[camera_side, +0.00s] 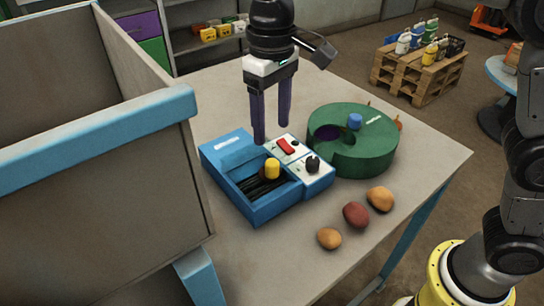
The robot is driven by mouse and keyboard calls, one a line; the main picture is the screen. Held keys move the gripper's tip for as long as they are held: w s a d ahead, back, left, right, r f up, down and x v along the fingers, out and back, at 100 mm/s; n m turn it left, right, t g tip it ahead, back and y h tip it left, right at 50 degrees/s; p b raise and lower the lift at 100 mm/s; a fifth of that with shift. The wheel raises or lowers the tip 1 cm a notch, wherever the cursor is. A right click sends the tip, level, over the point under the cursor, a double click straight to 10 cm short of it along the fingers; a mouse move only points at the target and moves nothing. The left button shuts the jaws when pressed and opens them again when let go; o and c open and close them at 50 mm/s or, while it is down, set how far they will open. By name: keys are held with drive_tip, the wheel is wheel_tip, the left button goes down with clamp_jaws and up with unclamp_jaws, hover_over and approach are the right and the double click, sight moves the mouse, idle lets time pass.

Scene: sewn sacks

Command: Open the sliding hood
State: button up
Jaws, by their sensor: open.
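A blue box-shaped device (262,213) stands on the table, with a recess holding dark strips. A yellow knob (272,169) stands at the recess's right side, and a raised blue part (226,147) covers its far end. I cannot tell for sure which part is the sliding hood. A pale panel on the device's right carries a red switch (286,146) and a black knob (312,164). My gripper (272,134) points down above the device's far side, its two purple fingers apart and nothing seen between them. The fingers hide part of the device's far edge.
A green round container (366,152) with a blue knob (354,121) and a dark opening stands right of the device. Several potato-like lumps (356,214) lie at the front right of the table (434,160). A tall blue-rimmed bin (90,135) fills the left.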

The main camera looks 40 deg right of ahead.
sight(272, 162)
wheel_tip(272, 162, down, 9)
drive_tip(key=shift+r, duration=0.2)
drive_tip(key=shift+c, duration=0.2)
clamp_jaws()
idle(1.3)
